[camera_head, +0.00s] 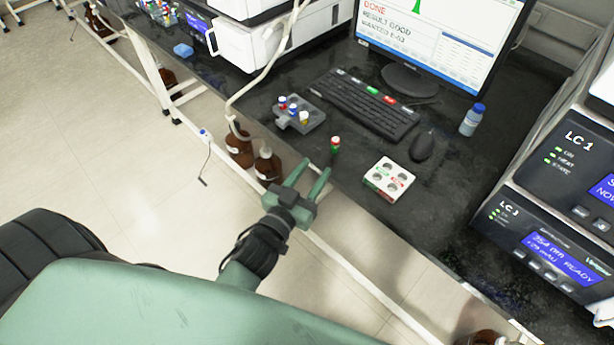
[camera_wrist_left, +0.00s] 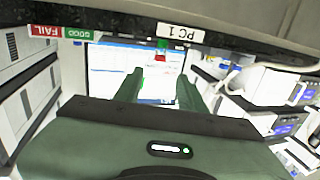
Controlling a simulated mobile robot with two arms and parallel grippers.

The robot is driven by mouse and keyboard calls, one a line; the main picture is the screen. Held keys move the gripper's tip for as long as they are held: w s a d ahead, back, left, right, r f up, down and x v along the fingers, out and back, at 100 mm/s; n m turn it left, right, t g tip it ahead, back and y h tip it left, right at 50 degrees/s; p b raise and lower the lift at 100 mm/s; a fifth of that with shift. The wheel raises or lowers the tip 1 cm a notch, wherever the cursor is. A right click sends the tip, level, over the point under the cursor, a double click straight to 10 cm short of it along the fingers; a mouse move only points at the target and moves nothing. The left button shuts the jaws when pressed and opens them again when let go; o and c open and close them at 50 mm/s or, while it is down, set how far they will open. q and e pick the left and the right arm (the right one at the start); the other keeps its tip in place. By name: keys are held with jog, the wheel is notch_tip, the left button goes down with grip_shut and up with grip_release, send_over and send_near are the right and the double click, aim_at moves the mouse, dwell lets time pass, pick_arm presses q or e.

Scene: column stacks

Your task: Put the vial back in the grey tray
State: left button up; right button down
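The vial (camera_head: 335,145), with a red cap and a green body, stands on the dark bench close to its front edge. In the left wrist view the vial (camera_wrist_left: 161,50) appears upside down, beyond the fingers and roughly between them. My right gripper is not in view.
A white tray (camera_head: 389,180) with round holes and red and green labels lies right of the vial. A keyboard (camera_head: 362,107), mouse (camera_head: 423,146) and monitor (camera_head: 440,40) are behind. A blue-capped bottle (camera_head: 471,121) stands further right. Brown bottles (camera_head: 267,165) stand below the bench edge.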

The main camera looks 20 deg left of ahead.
pick_arm(q)
jog(key=s, duration=0.3)
jog(key=shift+a, duration=0.15)
jog(key=shift+w, duration=0.1)
jog(key=s+f+g, duration=0.3)
jog(key=s+f, duration=0.1)
jog(key=f, duration=0.7)
jog(key=s+f+g, duration=0.3)
jog(key=s+f, duration=0.2)
jog(key=f, duration=0.7)
jog(key=s+f+g, duration=0.3)
jog(key=s+f, duration=0.1)
jog(key=f, duration=0.7)
jog(key=s+a+f+g, duration=0.1)
jog(key=s+f+g, duration=0.1)
jog(key=s+f, duration=0.3)
jog(key=s+a+f+m+g+y, duration=0.1)
jog(key=s+a+f+g, duration=0.1)
jog(key=s, duration=0.9)
jog(key=s+a+f+g, duration=0.1)
jog(key=s+f+g, duration=0.2)
jog(key=s+f, duration=0.4)
jog(key=shift+s+a+f+g+y, duration=0.3)
jog(key=shift+s+a+f+g, duration=0.1)
jog(key=shift+s, duration=0.15)
jog(key=shift+r, duration=0.1)
